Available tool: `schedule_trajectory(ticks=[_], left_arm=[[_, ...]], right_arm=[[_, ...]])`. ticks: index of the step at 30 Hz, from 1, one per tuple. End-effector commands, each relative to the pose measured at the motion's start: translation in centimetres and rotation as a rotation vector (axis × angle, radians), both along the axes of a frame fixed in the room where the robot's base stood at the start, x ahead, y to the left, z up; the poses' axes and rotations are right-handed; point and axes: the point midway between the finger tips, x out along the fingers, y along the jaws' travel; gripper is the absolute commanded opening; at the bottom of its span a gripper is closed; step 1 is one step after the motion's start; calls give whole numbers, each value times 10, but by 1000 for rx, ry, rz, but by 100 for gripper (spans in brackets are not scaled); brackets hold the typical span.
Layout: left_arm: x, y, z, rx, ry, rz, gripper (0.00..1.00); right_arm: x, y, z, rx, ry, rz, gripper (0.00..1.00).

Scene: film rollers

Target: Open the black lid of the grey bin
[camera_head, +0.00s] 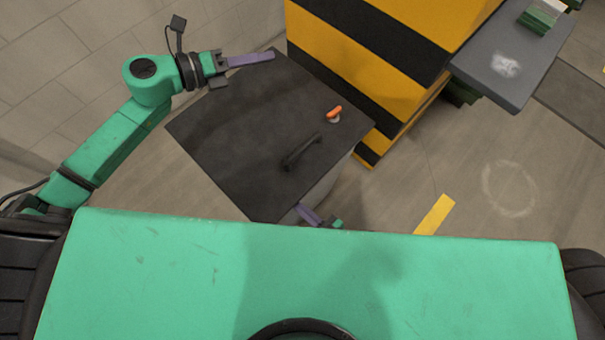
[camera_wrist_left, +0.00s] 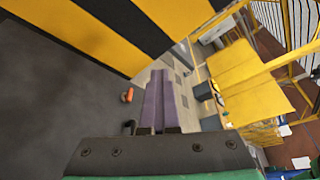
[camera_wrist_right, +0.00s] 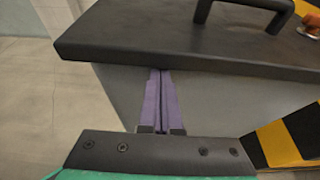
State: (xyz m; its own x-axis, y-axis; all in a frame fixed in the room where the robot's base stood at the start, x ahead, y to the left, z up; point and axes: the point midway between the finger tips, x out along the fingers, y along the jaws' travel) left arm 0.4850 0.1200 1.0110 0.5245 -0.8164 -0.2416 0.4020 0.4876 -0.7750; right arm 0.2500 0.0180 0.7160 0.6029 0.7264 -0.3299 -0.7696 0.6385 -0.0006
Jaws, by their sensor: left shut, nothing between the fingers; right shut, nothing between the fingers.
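The black lid (camera_head: 230,125) lies over the top of the grey bin (camera_head: 322,190). A black handle (camera_head: 300,152) stands on the lid, with an orange-topped knob (camera_head: 334,114) near it. My left gripper (camera_head: 272,57) is shut and empty, over the lid's far edge; its purple fingers (camera_wrist_left: 160,100) show together in the left wrist view. My right gripper (camera_head: 303,211) is shut and empty, low at the bin's near side. In the right wrist view its fingertips (camera_wrist_right: 160,72) are just under the lid's overhanging edge (camera_wrist_right: 150,60), in front of the grey wall (camera_wrist_right: 210,105). I cannot tell whether they touch.
A yellow and black striped block (camera_head: 385,50) stands close behind the bin on the right. A grey shelf (camera_head: 510,75) sticks out at the upper right. The floor (camera_head: 480,190) right of the bin is clear, with a yellow stripe (camera_head: 435,214).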

Motion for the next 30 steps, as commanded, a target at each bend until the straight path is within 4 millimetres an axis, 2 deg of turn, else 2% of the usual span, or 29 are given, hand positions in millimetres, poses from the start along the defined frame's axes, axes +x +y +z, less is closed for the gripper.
schedule_trajectory(ticks=[5, 13, 20, 21, 25, 30], left_arm=[[0, 0, 0, 0, 0, 0, 0], [0, 0, 0, 0, 0, 0, 0], [0, 0, 0, 0, 0, 0, 0], [0, 0, 0, 0, 0, 0, 5], [0, 0, 0, 0, 0, 0, 55], [0, 0, 0, 0, 0, 0, 55]], right_arm=[[0, 0, 1, 0, 0, 1, 0], [0, 0, 28, 0, -1, 1, 0], [1, 0, 29, 2, -1, 0, 0], [1, 0, 29, 2, -1, 0, 0], [1, 1, 29, 2, -1, 0, 0], [1, 1, 29, 2, -1, 0, 0]])
